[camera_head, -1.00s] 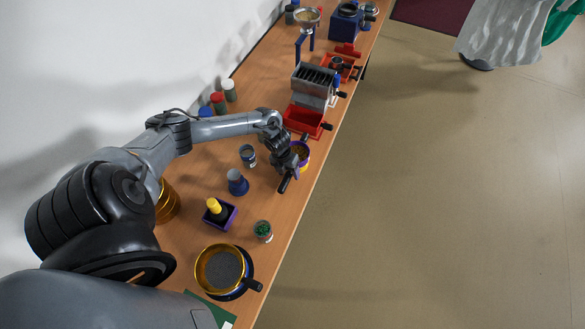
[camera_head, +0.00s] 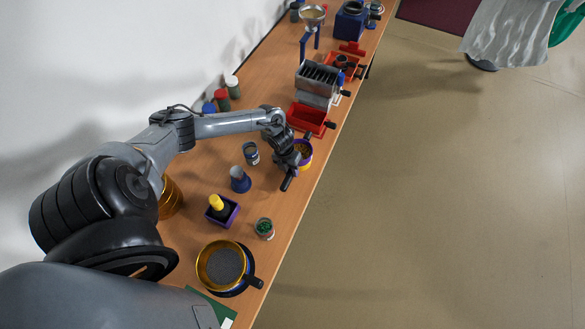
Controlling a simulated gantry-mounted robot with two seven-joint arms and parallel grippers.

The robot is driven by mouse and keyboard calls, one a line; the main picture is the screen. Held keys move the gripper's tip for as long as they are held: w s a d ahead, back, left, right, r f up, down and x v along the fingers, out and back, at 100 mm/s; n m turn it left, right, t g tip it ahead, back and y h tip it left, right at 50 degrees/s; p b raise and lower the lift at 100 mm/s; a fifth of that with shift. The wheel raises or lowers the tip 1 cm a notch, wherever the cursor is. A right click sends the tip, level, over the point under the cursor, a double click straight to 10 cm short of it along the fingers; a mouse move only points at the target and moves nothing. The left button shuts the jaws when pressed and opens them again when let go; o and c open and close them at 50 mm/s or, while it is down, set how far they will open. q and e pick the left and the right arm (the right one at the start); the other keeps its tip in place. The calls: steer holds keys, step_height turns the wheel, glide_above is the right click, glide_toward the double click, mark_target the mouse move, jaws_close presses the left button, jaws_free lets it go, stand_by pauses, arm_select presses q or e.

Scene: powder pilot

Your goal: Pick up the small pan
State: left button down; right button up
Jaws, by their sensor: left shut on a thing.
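The small pan (camera_head: 306,152) looks like a round vessel with a purple rim and a yellow part, near the table's front edge, just below the red tray. My left gripper (camera_head: 287,168) is at its left side and hides part of it. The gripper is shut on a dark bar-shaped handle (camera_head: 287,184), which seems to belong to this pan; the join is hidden. I cannot tell whether the pan is off the table. My right gripper is not in view.
A gold-rimmed pan of grey powder (camera_head: 224,266) stands nearer me, with a green-filled jar (camera_head: 265,228), a purple box (camera_head: 222,213) and a blue-based stamper (camera_head: 240,180) beyond. A red tray (camera_head: 308,118) and grey slotted box (camera_head: 316,84) stand farther off.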

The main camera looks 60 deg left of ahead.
arm_select(q)
steer(key=shift+r, duration=1.5)
steer(key=w+d+r, duration=0.5)
steer(key=d+r, duration=0.3)
steer(key=d, duration=0.2)
steer(key=shift+w, duration=0.4)
steer(key=shift+d, duration=0.1)
steer(key=c, duration=1.4)
jaws_free()
steer(key=shift+c, duration=0.2)
jaws_close()
